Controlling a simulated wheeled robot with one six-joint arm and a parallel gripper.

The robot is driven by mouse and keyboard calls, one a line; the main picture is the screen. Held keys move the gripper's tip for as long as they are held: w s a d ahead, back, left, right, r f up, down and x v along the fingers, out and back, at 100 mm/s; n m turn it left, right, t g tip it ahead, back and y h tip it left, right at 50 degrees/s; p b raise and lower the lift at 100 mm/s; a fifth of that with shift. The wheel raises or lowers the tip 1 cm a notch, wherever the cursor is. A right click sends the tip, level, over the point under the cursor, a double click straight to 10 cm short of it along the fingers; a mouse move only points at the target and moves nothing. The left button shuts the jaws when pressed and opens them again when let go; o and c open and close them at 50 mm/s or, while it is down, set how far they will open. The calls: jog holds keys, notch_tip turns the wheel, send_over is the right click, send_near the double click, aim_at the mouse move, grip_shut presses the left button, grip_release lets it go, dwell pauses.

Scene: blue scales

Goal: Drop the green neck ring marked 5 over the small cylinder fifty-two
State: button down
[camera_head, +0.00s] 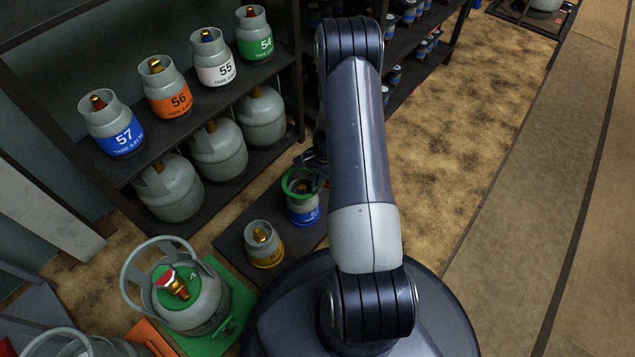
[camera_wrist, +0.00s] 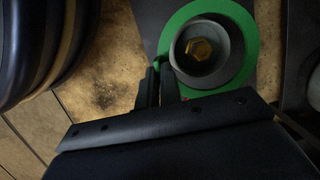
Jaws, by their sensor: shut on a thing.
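The green neck ring (camera_head: 287,184) is level with the top of a small grey cylinder with a blue label (camera_head: 304,216). In the wrist view the ring (camera_wrist: 252,42) encircles the cylinder's grey collar (camera_wrist: 233,46), with the brass valve inside. I cannot tell whether the ring is held above the collar or sits around it. My gripper (camera_wrist: 158,68) is shut on the ring's edge; in the head view the gripper (camera_head: 316,168) is partly hidden by my arm. The ring's mark is not visible, and the cylinder's number is not readable.
A small yellow-labelled cylinder (camera_head: 263,244) stands beside it on the same dark board (camera_head: 233,238). A larger cylinder with a green ring marked 4 (camera_head: 186,297) stands at lower left. A shelf (camera_head: 200,112) holds cylinders 57, 56, 55 and 54. Open floor lies to the right.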

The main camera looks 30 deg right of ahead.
jog(key=shift+d+b+x, duration=0.25)
jog(key=shift+b+x, duration=0.55)
jog(key=shift+x, duration=0.3)
jog(key=shift+d+b+x, duration=0.25)
jog(key=shift+b+x, duration=0.5)
jog(key=shift+x, duration=0.35)
jog(key=shift+w+f, duration=0.2)
jog(key=c, duration=1.5)
grip_release()
jog(key=shift+s+a+r+p+v, duration=0.1)
jog(key=shift+a+p+v, duration=0.2)
jog(key=shift+p+v, duration=0.75)
jog(key=shift+s+a+r+p+v, duration=0.1)
jog(key=shift+a+p+v, duration=0.15)
jog(key=shift+p+v, duration=0.8)
jog(key=shift+s+a+p+v, duration=0.1)
jog(key=shift+a+p+v, duration=0.3)
jog(key=shift+v, duration=1.15)
jog(key=shift+s+d, duration=0.1)
